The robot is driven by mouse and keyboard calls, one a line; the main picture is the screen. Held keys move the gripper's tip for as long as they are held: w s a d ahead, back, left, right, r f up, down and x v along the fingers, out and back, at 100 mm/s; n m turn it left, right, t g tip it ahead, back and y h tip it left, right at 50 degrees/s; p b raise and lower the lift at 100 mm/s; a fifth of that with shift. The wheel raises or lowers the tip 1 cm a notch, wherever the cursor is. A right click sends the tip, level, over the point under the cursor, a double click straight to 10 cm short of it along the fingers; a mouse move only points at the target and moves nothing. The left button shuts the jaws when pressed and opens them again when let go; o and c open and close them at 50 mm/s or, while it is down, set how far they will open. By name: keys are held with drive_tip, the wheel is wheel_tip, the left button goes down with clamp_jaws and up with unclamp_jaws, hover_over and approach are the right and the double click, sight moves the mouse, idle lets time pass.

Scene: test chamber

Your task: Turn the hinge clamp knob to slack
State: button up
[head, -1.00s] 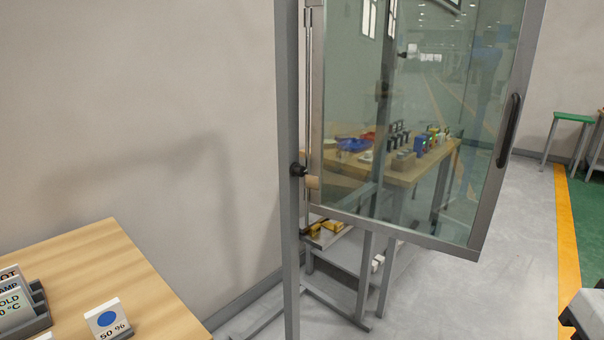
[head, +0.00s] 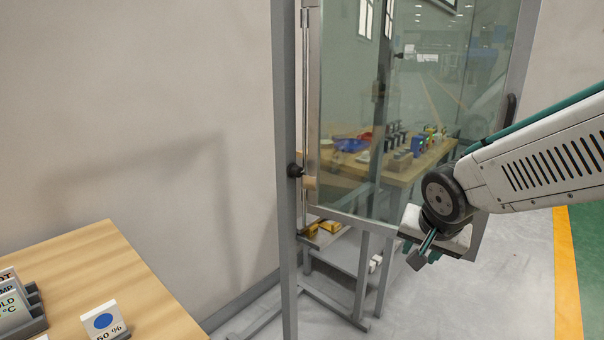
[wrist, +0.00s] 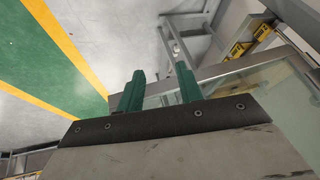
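The hinge clamp knob (head: 294,170) is a small black knob on the grey upright post (head: 287,230), at the hinge side of the glass door (head: 400,120). The door stands open in a metal frame. My gripper (head: 424,250) is to the right of the knob and lower in the head view, in front of the door's lower edge, apart from the knob. In the wrist view my gripper (wrist: 160,70) shows two green fingers spread apart with nothing between them. The knob is not visible in the wrist view.
A wooden table (head: 90,275) at lower left holds a card with a blue dot (head: 103,321) and a rack of cards (head: 25,310). The door handle (head: 510,108) is partly behind my arm. Yellow items (head: 325,228) lie low behind the post. Floor at right is clear.

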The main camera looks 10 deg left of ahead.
drive_tip(key=w+a+m+t+y, duration=0.3)
drive_tip(key=w+a+m+y, duration=0.15)
drive_tip(key=w+a, duration=0.65)
drive_tip(key=m+t+y, duration=0.2)
drive_tip(key=m+y, duration=0.4)
drive_tip(key=m, duration=0.2)
approach(300, 172)
drive_tip(key=x, duration=0.9)
drive_tip(key=c, duration=0.7)
